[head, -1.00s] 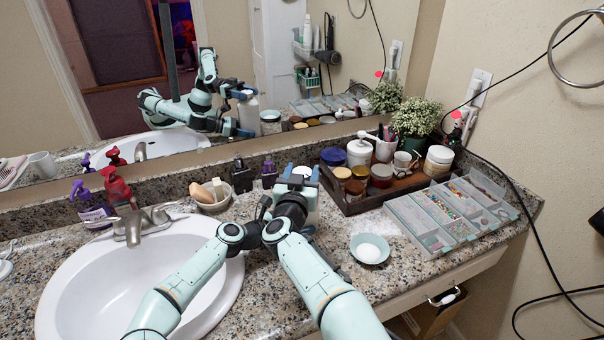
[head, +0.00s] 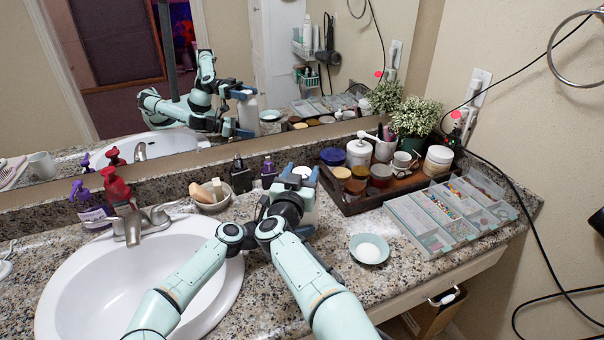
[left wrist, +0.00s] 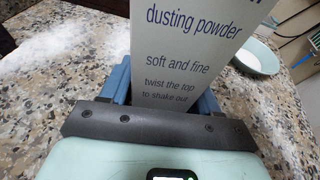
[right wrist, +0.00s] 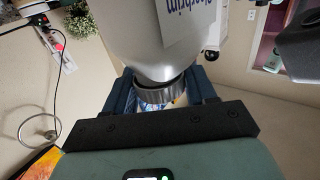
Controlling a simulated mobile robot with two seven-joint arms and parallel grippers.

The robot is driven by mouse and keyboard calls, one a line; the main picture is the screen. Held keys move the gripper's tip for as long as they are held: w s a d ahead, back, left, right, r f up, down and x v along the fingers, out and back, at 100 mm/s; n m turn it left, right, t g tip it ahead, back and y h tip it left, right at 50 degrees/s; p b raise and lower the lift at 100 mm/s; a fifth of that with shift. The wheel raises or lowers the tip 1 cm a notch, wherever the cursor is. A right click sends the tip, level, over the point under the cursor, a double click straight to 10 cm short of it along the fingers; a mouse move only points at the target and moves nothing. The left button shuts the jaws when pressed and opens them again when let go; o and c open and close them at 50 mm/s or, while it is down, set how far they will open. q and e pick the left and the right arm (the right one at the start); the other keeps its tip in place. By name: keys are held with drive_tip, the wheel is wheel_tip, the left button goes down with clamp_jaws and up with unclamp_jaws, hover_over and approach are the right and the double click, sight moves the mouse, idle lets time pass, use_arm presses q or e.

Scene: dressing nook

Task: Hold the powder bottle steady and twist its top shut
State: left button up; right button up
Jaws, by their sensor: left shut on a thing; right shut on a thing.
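The powder bottle (head: 309,208) stands upright on the counter behind my arms, partly hidden by them; its white label (left wrist: 190,45) fills the middle of the left wrist view. My left gripper (left wrist: 160,88) is shut around the bottle's body. My right gripper (right wrist: 165,92) is shut on the bottle's top (right wrist: 167,92), a grey ridged ring, which shows upside down in the right wrist view. Whether the top is fully closed cannot be told. The fingertips are mostly hidden in the head view.
A pale blue bowl (head: 369,249) with white contents sits right of the bottle. White powder (left wrist: 80,45) lies on the counter. A dark tray (head: 355,207) of jars and a clear-lidded organizer (head: 430,246) stand at the right. The sink (head: 75,300) is at the left, below a mirror.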

drive_tip(key=o, duration=0.9)
drive_tip(key=shift+o, duration=0.2)
drive_tip(key=shift+s, duration=0.1)
drive_tip(key=v, duration=1.2)
drive_tip(key=shift+a+r, duration=0.1)
drive_tip(key=shift+r, duration=0.05)
